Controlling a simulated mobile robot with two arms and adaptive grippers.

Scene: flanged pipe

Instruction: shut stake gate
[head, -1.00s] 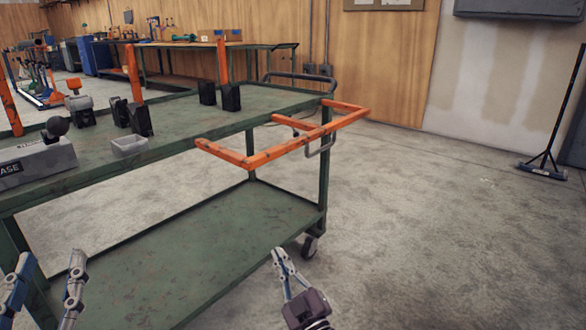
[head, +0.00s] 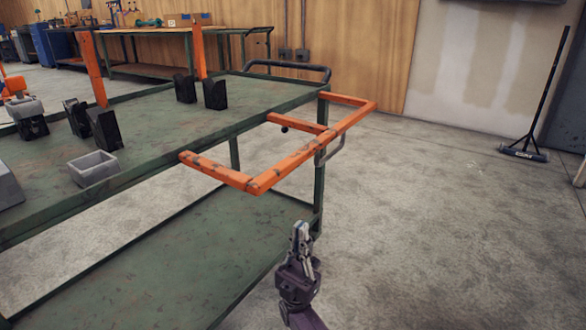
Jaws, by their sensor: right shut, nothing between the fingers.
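The orange stake gate (head: 312,150) sticks out roughly level from the near right side of the green cart (head: 150,172), with scuffed bars and its long outer bar over the floor. A grey loop handle (head: 333,148) shows beneath that bar. Two upright orange stakes (head: 91,70) and (head: 198,50) stand on the cart. My right gripper (head: 301,232) is shut and empty, pointing up, below the gate in the picture and apart from it. My left gripper is out of view.
Black blocks (head: 104,129) and a grey open box (head: 94,168) sit on the cart top. The cart's lower shelf (head: 215,245) is bare. The floor at right is clear up to a broom (head: 525,152) by the wall.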

